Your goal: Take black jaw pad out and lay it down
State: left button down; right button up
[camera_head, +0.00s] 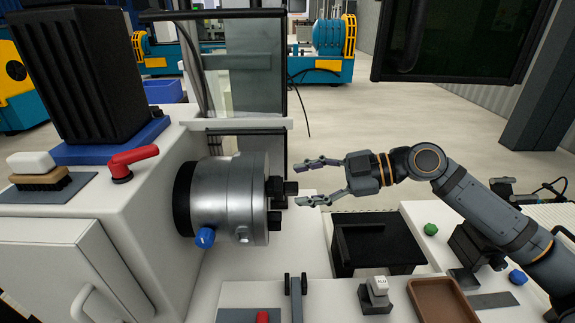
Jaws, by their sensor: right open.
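The metal chuck (222,198) sits on the headstock at the left, its face turned right. Black jaw blocks stick out of the face; the upper one has a black jaw pad (291,188) at its end. Another black jaw (275,221) shows lower down. My right gripper (299,184) comes in from the right and is open. Its fingertips lie above and below the end of the pad in the picture; I cannot tell whether they touch it. My left gripper is not in view.
A brown tray (414,293) lies at the front right, near a small white-topped block (378,285). A black recess (376,246) lies below the right gripper. A red lever (133,161) and a brush (40,179) are on the headstock. A dark screen (455,40) hangs at the upper right.

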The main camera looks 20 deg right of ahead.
aim_at(289, 187)
jog(key=shift+w+a+p, duration=0.35)
jog(key=shift+a+p, duration=0.35)
jog(key=shift+w+a+f+p, duration=0.15)
jog(key=shift+w+a+p, duration=0.1)
jog(key=shift+a+p, duration=0.1)
jog(key=shift+w+a+f+p, duration=0.45)
jog(key=shift+a+f, duration=0.25)
jog(key=shift+a, duration=0.25)
grip_shut()
jog(key=c, duration=0.8)
grip_release()
grip_shut()
